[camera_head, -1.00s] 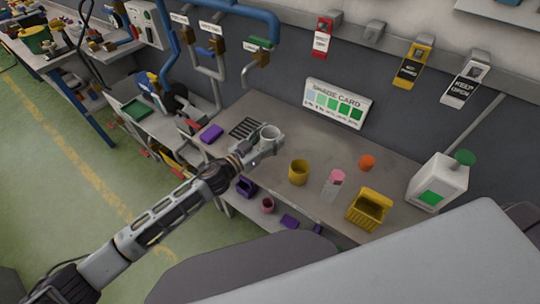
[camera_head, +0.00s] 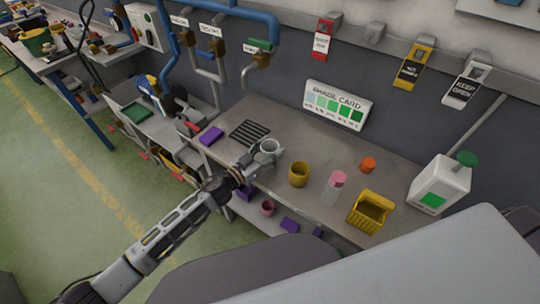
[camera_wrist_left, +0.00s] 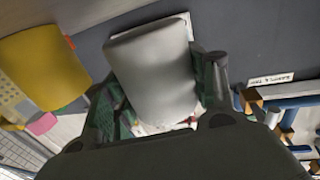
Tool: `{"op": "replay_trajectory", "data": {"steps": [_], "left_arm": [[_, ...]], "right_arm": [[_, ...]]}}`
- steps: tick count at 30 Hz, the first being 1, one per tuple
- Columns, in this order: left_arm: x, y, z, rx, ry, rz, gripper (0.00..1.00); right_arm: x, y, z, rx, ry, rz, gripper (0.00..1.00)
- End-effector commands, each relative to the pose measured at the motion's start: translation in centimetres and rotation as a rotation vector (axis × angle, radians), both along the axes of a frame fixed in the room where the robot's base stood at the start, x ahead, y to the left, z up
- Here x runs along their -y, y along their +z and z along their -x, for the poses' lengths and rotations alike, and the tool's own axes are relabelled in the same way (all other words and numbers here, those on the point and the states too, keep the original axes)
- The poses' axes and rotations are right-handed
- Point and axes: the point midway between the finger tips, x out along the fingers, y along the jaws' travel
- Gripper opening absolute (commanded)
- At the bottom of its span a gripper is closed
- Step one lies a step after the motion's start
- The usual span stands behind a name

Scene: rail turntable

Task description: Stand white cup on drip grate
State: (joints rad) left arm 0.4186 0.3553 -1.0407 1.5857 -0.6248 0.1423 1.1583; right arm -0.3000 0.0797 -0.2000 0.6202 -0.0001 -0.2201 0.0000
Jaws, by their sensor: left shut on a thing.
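The white cup (camera_head: 270,147) is held by my left gripper (camera_head: 256,160), near the front edge of the bench. The fingers are shut on it, one at each side, in the left wrist view, where the cup (camera_wrist_left: 155,72) fills the middle between the fingertips (camera_wrist_left: 162,92). The drip grate (camera_head: 250,131), a dark slatted panel, lies on the bench just behind and to the left of the cup. The grate looks bare, and the cup is apart from it in the picture. Whether the cup's bottom touches the bench cannot be told. My right gripper is not in view.
A yellow cup (camera_head: 299,175) stands right of the white cup, with a pink-topped clear item (camera_head: 334,187), an orange piece (camera_head: 367,164) and a yellow basket (camera_head: 369,212) further right. A purple block (camera_head: 211,136) lies left of the grate. A pipe spout (camera_head: 246,78) hangs behind the grate.

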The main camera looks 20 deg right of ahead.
Motion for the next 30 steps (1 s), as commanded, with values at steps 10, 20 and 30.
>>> {"op": "replay_trajectory", "data": {"steps": [10,20,30], "left_arm": [[0.0,-2.7,0.0,-0.002,0.001,0.001,0.36],[0.0,-2.8,0.0,0.0,0.001,0.0,0.36],[0.0,-3.3,0.0,-0.001,0.001,0.0,0.66]], "right_arm": [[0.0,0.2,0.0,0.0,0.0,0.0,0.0],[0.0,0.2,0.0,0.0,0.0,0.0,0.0],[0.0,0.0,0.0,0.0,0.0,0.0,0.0]]}}
